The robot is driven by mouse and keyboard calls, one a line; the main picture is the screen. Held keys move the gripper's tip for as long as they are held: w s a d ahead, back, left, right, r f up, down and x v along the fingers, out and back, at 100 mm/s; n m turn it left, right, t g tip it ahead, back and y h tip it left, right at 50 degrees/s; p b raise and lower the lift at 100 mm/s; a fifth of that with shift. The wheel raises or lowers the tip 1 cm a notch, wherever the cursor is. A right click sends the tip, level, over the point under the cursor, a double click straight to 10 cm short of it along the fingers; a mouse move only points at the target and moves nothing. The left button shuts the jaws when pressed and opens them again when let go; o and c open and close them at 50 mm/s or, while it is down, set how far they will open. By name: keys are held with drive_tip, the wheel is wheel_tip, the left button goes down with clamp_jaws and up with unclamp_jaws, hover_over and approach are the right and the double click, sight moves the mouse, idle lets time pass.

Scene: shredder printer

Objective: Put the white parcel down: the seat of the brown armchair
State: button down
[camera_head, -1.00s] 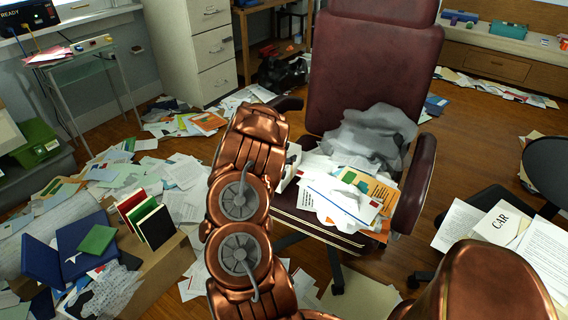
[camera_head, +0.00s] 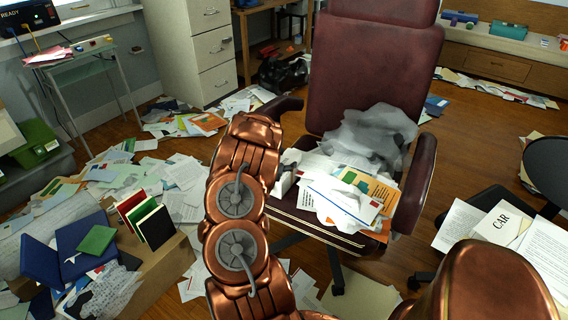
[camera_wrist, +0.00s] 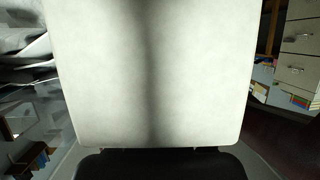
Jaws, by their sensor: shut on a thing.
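The white parcel (camera_wrist: 150,75) fills most of the wrist view, held close to the camera. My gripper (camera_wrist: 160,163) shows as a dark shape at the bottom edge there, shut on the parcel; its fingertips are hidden. In the head view only a small white piece of the parcel (camera_head: 284,178) shows past my copper arm, at the left side of the seat. The brown armchair (camera_head: 372,70) faces me. Its seat (camera_head: 310,229) is mostly covered by papers and a grey crumpled bag. Whether the parcel touches the seat is hidden.
Loose papers (camera_head: 345,193) and the grey bag (camera_head: 375,135) lie on the seat. The armrests (camera_head: 416,185) flank it. A white drawer cabinet (camera_head: 205,50) stands behind left. A box with books (camera_head: 165,270) and scattered papers cover the floor at left.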

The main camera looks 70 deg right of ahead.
drive_tip(key=shift+c, duration=0.8)
unclamp_jaws()
drive_tip(key=shift+r, duration=0.15)
drive_tip(key=v, duration=1.2)
